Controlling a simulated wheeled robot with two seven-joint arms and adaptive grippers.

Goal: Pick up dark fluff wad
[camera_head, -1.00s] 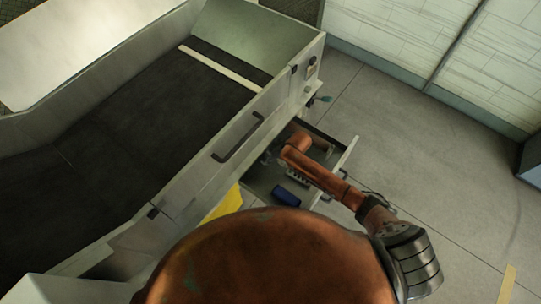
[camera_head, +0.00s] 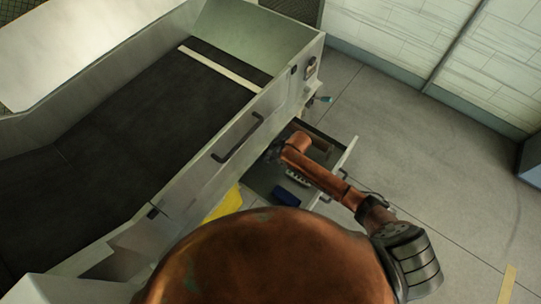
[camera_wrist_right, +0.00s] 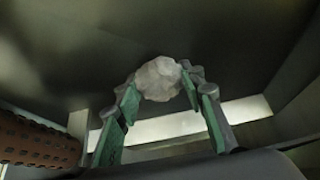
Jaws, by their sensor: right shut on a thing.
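A rough grey wad (camera_wrist_right: 158,78) shows in the right wrist view, a rounded lump between the green-padded fingertips of my right gripper (camera_wrist_right: 161,90). The fingers are shut on it, one on each side. In the head view my right arm reaches into the open drawer (camera_head: 349,158) below the big bin, and its gripper (camera_head: 272,155) is small and dark near the drawer's inner end. The wad cannot be made out there. My left gripper is not in view.
In the drawer lie a dark blue object (camera_head: 291,195), a pale ribbed object (camera_head: 298,178) and a brown object (camera_head: 322,144). The bin wall with its dark handle (camera_head: 238,138) stands close beside the drawer. A yellow object (camera_head: 227,204) is nearby.

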